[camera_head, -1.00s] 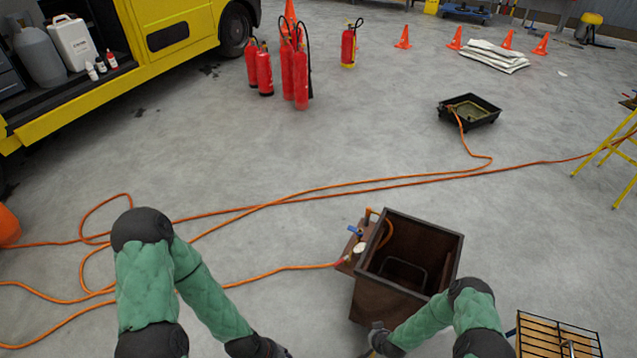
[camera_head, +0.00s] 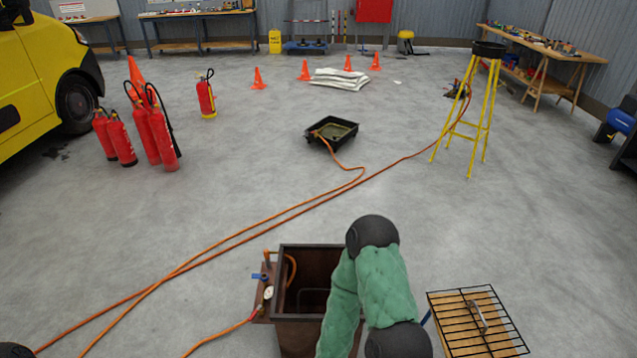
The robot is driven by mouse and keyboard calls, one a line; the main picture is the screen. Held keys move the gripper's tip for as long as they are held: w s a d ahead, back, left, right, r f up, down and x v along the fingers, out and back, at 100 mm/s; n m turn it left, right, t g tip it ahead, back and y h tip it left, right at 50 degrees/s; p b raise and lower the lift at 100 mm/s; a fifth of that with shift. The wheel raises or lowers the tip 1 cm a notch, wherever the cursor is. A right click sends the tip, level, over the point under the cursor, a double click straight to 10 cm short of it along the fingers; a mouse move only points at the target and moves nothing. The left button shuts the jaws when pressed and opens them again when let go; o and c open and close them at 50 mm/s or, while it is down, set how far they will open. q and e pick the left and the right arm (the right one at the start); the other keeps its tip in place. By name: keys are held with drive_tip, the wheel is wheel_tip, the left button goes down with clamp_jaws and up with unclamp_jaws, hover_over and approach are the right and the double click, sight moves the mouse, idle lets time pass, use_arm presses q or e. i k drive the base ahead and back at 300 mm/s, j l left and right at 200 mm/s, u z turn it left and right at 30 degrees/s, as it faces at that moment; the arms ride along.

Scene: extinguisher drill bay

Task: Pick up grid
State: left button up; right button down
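The grid (camera_head: 478,317) is a black wire rack with a curved grey handle at its middle. It lies over light wooden slats or a pallet at the lower right, to the right of the brown metal box. My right arm, in green padding, reaches down in front of the box's right side. Its gripper is outside the picture, below the bottom edge. My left gripper is out of view; only a dark rounded piece, probably of my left arm, shows at the bottom left corner.
The open brown box (camera_head: 310,258) has a valve and gauge on its left, with an orange hose (camera_head: 225,238) crossing the floor. A black tray (camera_head: 331,131), a yellow stand (camera_head: 487,112) and red extinguishers (camera_head: 160,135) stand farther off. The floor right of the grid is clear.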

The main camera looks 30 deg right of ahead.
sight(468, 305)
drive_tip(key=z, duration=2.35)
drive_tip(key=u, duration=0.3)
drive_tip(key=i+l+u, duration=0.1)
drive_tip(key=l+u, duration=0.15)
drive_tip(key=u, duration=0.2)
drive_tip(key=l+u, duration=0.25)
drive_tip(key=u, duration=0.25)
drive_tip(key=i+l+u, duration=0.1)
drive_tip(key=l+u, duration=0.2)
drive_tip(key=u, duration=0.15)
drive_tip(key=l+u, duration=0.25)
drive_tip(key=u, duration=0.2)
drive_tip(key=k+l, duration=0.1)
drive_tip(key=l, duration=0.3)
drive_tip(key=k+l+u, duration=0.15)
drive_tip(key=l, duration=0.6)
drive_tip(key=k+l+u, duration=0.15)
drive_tip(key=l, duration=0.25)
drive_tip(key=k+l, duration=0.15)
drive_tip(key=l, duration=0.2)
